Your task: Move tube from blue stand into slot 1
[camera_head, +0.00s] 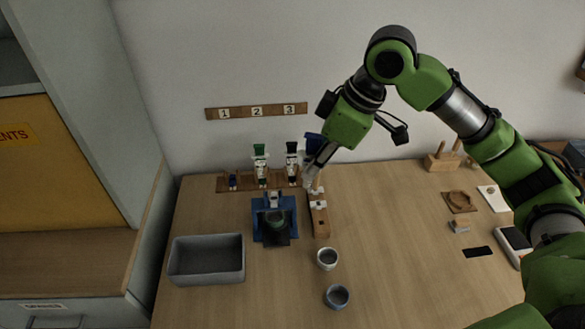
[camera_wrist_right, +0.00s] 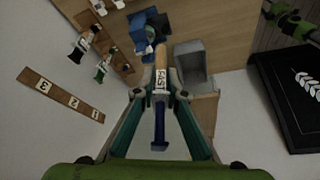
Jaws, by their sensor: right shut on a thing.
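My right gripper (camera_head: 313,176) is shut on a tube with a dark blue cap (camera_head: 313,141). In the right wrist view the fingers (camera_wrist_right: 161,92) close around the tube near its white label (camera_wrist_right: 161,80); its far end looks amber-brown. The blue stand (camera_head: 262,232) is on the table, left of the gripper, and I see no tube standing in it. The wooden rack (camera_head: 246,185) is behind the stand. Its left position, under number 1, shows a small blue mark and no tube.
A green-capped tube (camera_head: 260,152) and a black-capped tube (camera_head: 292,150) stand in the rack under 2 and 3. A number board (camera_head: 240,112) hangs above. A grey bin (camera_head: 206,277) and two small cups (camera_head: 327,258) are in front.

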